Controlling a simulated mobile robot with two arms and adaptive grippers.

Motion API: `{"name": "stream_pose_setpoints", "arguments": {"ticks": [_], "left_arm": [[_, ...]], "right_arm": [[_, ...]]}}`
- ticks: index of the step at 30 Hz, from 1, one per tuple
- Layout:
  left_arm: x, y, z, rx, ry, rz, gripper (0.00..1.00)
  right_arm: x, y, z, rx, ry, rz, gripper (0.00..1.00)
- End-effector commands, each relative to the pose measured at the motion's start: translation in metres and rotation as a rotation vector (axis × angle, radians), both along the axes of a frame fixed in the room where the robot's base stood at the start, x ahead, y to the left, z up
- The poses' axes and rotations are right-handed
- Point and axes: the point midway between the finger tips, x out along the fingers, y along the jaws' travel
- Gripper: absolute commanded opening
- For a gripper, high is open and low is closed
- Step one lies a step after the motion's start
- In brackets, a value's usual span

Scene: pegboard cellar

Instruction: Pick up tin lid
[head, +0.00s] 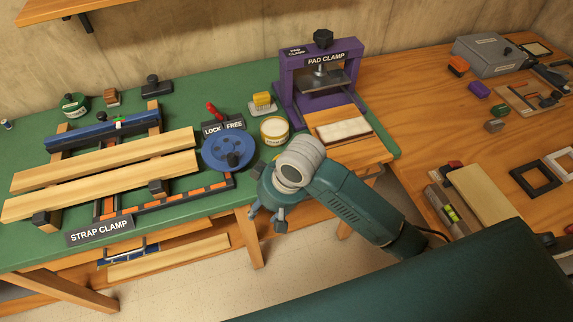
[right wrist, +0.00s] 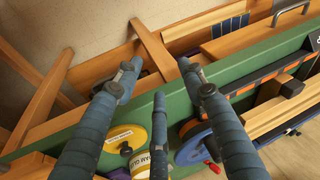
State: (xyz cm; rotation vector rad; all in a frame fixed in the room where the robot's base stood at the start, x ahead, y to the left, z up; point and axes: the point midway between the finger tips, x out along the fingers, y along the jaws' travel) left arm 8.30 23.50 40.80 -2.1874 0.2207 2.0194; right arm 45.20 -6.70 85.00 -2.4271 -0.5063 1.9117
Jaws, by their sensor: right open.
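The tin lid looks like a yellow disc with a pale label (right wrist: 126,136), lying near the front edge of the green bench in the right wrist view. In the head view only a thin yellow edge shows beside my right gripper (head: 267,210), which hides most of it. An open-looking tin with a pale top (head: 274,128) stands just behind; its glue label (right wrist: 157,162) shows in the wrist view. My right gripper (right wrist: 158,76) is open and empty, its three fingers spread, with tips around the bench's front edge. My left gripper is not in view.
A blue round knob (head: 228,151) with a red lever stands left of the lid. The strap clamp boards (head: 100,185) lie further left. The purple pad clamp (head: 285,85) stands at the back right. A wooden bench (head: 420,95) adjoins on the right.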

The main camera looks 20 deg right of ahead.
Motion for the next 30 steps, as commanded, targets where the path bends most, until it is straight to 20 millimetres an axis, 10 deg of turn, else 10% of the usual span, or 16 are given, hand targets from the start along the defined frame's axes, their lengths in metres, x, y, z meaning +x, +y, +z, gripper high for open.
{"name": "stream_pose_setpoints", "arguments": {"ticks": [9,17,30], "left_arm": [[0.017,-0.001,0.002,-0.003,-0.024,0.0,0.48],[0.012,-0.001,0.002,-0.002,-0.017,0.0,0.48],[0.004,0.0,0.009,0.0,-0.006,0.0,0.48]], "right_arm": [[0.094,-0.054,0.062,-0.155,0.095,-0.205,0.4],[0.129,-0.097,0.105,-0.212,0.131,-0.383,0.4],[0.137,-0.101,0.058,-0.215,0.137,-0.399,0.4]]}}
